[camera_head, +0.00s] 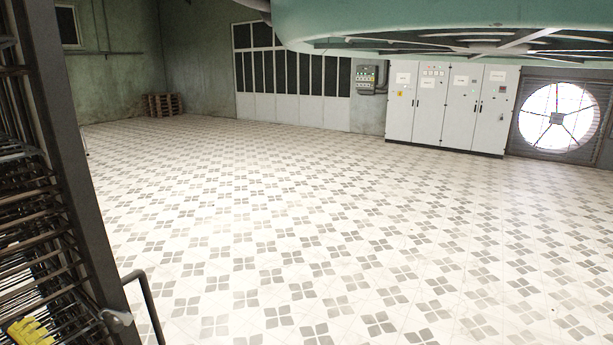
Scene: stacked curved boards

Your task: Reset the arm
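My arm and my gripper do not show in the head view. No stacked curved boards can be made out. The view looks across a wide tiled floor (300,220) toward the far walls. Whether the gripper holds anything cannot be seen.
A dark metal rack (75,170) with many thin bars stands close on the left; a yellow item (28,331) is at its bottom. White cabinets (450,108), a round fan (556,117) and wooden pallets (161,105) line the far side. A green structure (440,22) hangs overhead. The floor between is clear.

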